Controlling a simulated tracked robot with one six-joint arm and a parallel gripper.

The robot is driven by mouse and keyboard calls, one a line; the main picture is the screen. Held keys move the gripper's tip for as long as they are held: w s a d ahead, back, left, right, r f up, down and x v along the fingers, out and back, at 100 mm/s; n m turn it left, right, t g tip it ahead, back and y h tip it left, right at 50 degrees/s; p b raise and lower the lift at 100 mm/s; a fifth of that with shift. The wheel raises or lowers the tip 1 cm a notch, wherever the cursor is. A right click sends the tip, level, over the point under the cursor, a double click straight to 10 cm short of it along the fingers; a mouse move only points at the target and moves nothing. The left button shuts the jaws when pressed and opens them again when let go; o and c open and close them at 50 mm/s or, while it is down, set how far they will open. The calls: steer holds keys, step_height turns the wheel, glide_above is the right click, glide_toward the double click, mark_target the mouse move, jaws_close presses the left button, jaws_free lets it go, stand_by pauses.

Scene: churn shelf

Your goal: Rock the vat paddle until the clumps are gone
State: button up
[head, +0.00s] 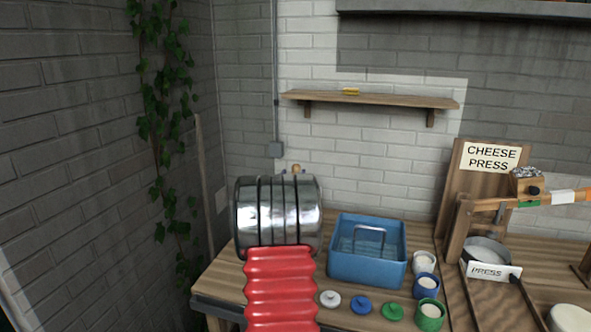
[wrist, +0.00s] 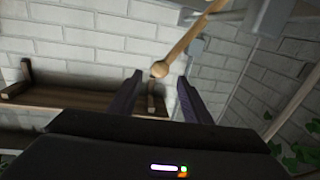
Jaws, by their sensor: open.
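A wooden paddle handle (wrist: 190,39) with a round knob (wrist: 160,69) at its end shows in the wrist view. The knob appears between the tips of my gripper (wrist: 160,77), which is open with a finger on each side. I cannot tell whether the knob lies in the grip or beyond the fingertips. In the head view only the knob (head: 296,168) shows, above my arm. My arm hides the gripper and whatever is below the knob there. I cannot make out the vat or any clumps in either view.
A blue tub (head: 367,270) with a metal handle stands on the bench, right of my arm. Small lids and several jars (head: 429,315) are near it. A cheese press (head: 487,205) stands right. A wall shelf (head: 370,99) hangs above.

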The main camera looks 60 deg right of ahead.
mark_target(295, 170)
steer(key=shift+x, duration=3.65)
steer(key=shift+c, duration=0.4)
jaws_close()
steer(key=shift+a, duration=0.15)
